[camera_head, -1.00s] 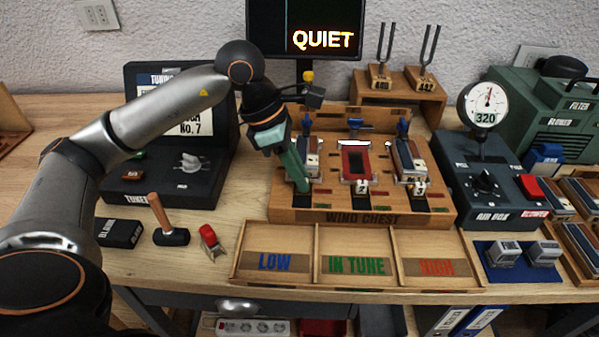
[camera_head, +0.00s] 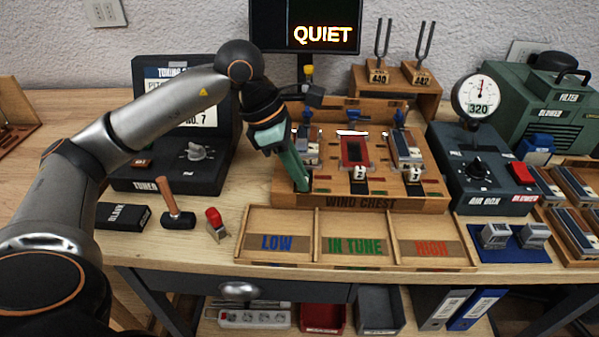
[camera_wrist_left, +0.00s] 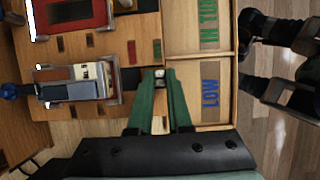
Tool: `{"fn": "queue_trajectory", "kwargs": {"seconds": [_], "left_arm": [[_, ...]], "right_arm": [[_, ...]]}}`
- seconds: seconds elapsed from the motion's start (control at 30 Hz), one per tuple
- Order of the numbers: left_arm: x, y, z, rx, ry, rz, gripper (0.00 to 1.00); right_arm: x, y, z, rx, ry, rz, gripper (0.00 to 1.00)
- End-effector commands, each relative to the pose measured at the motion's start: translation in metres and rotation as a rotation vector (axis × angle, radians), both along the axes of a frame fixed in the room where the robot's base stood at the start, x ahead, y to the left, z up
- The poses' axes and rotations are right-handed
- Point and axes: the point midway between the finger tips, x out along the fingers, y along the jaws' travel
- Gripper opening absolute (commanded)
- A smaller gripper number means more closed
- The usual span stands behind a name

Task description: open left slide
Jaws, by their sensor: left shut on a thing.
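The wind chest (camera_head: 430,203) stands at the middle of the bench with three reed stations. My left gripper (camera_head: 303,188) points down at the left station, close to the front edge of the chest. In the wrist view, the green fingers (camera_wrist_left: 159,78) are shut on a small pale knob at the end of a dark strip (camera_wrist_left: 131,78), which I take for the left slide. The fingers mostly hide it in the head view. The middle slide knob (camera_head: 360,172) and right slide knob (camera_head: 414,174) stand free. My right gripper is not clearly seen.
A sorting tray (camera_head: 397,262) with LOW, IN TUNE and HIGH compartments lies in front of the chest. The air box (camera_head: 487,199) is at right, the tuner (camera_head: 163,182) at left.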

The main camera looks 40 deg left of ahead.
Motion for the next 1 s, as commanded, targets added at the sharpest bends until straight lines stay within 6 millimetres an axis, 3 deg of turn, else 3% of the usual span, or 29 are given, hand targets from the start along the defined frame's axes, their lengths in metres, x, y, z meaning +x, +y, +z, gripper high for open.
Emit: {"fn": "queue_trajectory", "kwargs": {"seconds": [0.3, 0.33, 0.6, 0.87, 1.0], "left_arm": [[-0.004, -0.003, 0.000, -0.005, 0.010, -0.011, 0.00], [-0.004, -0.003, 0.000, -0.005, 0.010, -0.011, 0.18], [-0.003, -0.002, 0.000, -0.003, 0.008, -0.009, 0.47], [-0.002, -0.001, 0.002, -0.003, 0.005, -0.006, 0.47], [-0.004, 0.003, 0.014, -0.002, 0.002, -0.004, 0.47]], "right_arm": [[-0.001, 0.000, 0.000, 0.000, 0.001, -0.001, 0.00], [-0.001, 0.000, 0.000, 0.000, 0.001, -0.001, 0.00], [-0.001, 0.000, 0.000, 0.000, 0.001, -0.001, 0.00], [0.000, 0.000, 0.001, 0.000, 0.000, -0.001, 0.00], [0.000, 0.000, 0.003, 0.001, 0.000, -0.001, 0.00]]}}
